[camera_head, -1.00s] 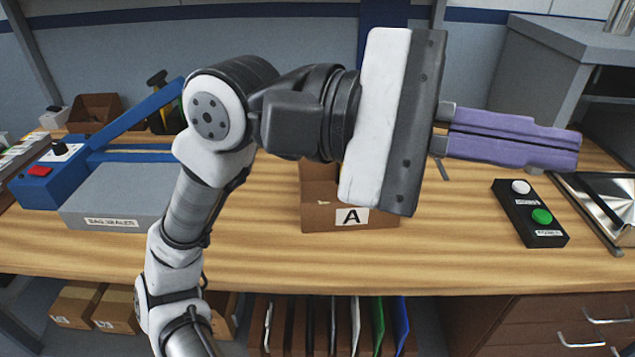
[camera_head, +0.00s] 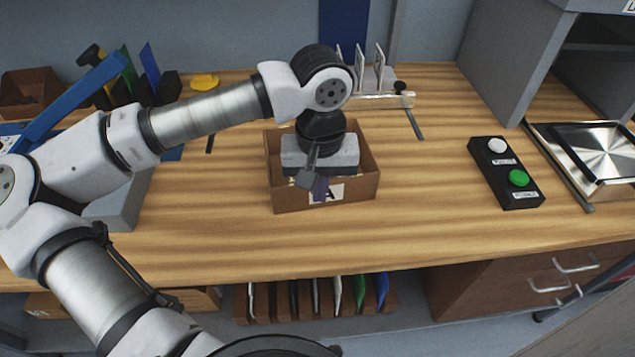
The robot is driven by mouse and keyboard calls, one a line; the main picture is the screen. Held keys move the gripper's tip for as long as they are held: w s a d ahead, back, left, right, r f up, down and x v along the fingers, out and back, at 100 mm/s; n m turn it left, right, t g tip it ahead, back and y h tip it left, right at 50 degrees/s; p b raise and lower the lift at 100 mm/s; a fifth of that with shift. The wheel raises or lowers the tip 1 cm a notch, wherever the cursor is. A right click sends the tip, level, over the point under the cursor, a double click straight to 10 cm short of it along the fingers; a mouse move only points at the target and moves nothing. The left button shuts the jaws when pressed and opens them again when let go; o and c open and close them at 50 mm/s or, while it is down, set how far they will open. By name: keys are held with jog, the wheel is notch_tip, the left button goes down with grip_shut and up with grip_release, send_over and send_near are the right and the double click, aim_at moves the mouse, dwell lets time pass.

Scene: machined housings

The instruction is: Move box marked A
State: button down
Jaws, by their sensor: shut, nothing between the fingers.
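The box marked A (camera_head: 350,189) is an open brown box on the wooden workbench, with a white label on its front wall. My gripper (camera_head: 321,188) points down over the box at its front side.
A black button box (camera_head: 505,172) with white and green buttons lies to the right, beside a metal tray device (camera_head: 590,155). A rack with upright plates (camera_head: 370,80) stands behind the box. The bench (camera_head: 430,210) is clear in front and to the right.

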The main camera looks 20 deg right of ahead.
aim_at(286, 197)
notch_tip(286, 197, down, 5)
jog(key=shift+w+d+r+p, duration=0.15)
jog(key=shift+p, duration=0.55)
jog(key=shift+w+d+p, duration=0.2)
jog(key=shift+w+p, duration=0.1)
jog(key=shift+w, duration=0.3)
jog(key=shift+w+d+p, duration=0.2)
jog(key=shift+w+p, duration=0.05)
jog(key=shift+w, duration=0.3)
jog(key=shift+w+d, duration=0.2)
jog(key=shift+w, duration=0.4)
